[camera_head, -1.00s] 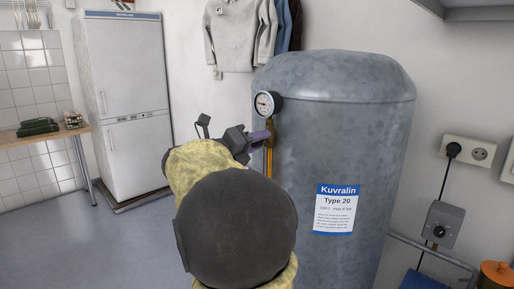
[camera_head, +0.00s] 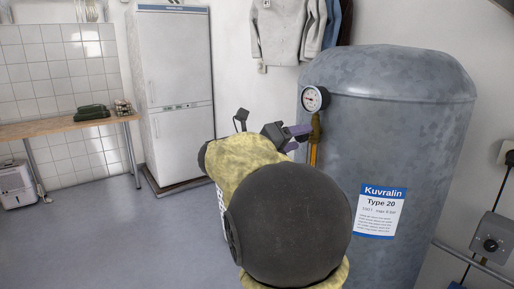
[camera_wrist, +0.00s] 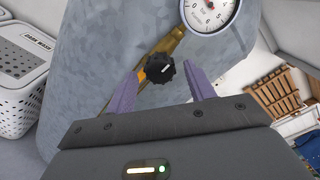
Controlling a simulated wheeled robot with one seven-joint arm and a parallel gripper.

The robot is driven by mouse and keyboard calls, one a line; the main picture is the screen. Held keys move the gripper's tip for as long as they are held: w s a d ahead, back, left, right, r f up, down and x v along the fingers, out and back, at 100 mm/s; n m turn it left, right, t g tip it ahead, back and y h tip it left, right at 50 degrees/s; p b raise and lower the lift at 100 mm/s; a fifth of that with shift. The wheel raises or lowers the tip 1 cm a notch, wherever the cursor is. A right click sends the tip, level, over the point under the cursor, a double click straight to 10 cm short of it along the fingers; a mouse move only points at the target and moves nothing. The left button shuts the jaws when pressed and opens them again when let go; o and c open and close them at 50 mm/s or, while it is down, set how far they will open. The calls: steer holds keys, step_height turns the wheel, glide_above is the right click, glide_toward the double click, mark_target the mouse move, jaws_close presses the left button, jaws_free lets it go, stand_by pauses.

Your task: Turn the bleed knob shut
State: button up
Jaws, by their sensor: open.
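The bleed knob (camera_wrist: 160,68) is a black ribbed knob with a white mark, on a brass fitting (camera_wrist: 168,45) at the side of the grey tank (camera_head: 385,120). My gripper (camera_wrist: 163,88) is open in the wrist view, its two purple fingers pointing at the knob from either side. The knob shows between and slightly beyond the fingertips; I cannot tell whether they touch it. In the head view my gripper (camera_head: 298,138) is beside the brass pipe (camera_head: 314,135), and the knob is hidden there.
A pressure gauge (camera_head: 314,98) sits just above the fitting, close to my gripper. A white laundry basket (camera_wrist: 25,75) shows left in the wrist view. A fridge (camera_head: 175,90) and a wooden counter (camera_head: 60,126) stand at the left. The floor (camera_head: 120,230) there is clear.

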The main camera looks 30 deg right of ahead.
steer(key=s+a+p, duration=0.1)
steer(key=a, duration=1.4)
steer(key=shift+a, duration=0.15)
